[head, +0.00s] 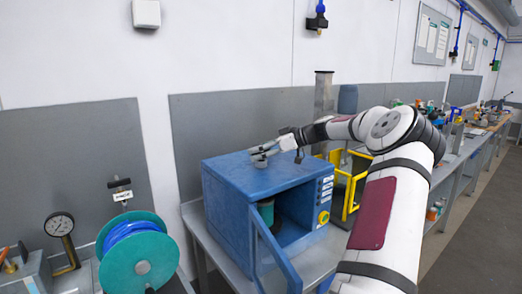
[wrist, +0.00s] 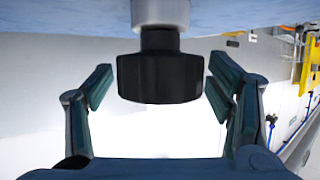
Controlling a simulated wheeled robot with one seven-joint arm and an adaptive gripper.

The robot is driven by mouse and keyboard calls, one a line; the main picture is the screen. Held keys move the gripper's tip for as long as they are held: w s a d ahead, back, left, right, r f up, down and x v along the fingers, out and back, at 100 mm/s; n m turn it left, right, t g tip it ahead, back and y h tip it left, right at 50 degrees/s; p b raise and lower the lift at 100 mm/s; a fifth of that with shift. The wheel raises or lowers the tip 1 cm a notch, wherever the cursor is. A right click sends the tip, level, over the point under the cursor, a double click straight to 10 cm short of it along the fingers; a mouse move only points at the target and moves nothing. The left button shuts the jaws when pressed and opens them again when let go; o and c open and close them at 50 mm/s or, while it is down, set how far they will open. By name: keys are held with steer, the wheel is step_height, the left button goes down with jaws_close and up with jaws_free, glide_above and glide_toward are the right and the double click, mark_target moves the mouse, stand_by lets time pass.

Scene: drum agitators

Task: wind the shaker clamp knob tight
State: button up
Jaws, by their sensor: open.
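The clamp knob (wrist: 160,78) is black and lobed in the wrist view, on a pale round shaft (wrist: 160,14) that comes from a blue surface along the top edge. My gripper (wrist: 162,88) is open, with one dark finger on each side of the knob and a visible gap on both sides. In the head view the shaker is a blue box (head: 232,207) with its front door open. My gripper (head: 260,157) is at the box's top face there. The knob is too small or covered to make out in that view.
A dark and green container (head: 266,212) stands inside the box. The bench continues to the right with many items.

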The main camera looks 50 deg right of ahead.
steer(key=c, duration=1.2)
steer(key=shift+o, duration=0.2)
steer(key=shift+r+m+h, duration=0.1)
steer(key=shift+m+h, duration=0.2)
steer(key=shift+h, duration=0.1)
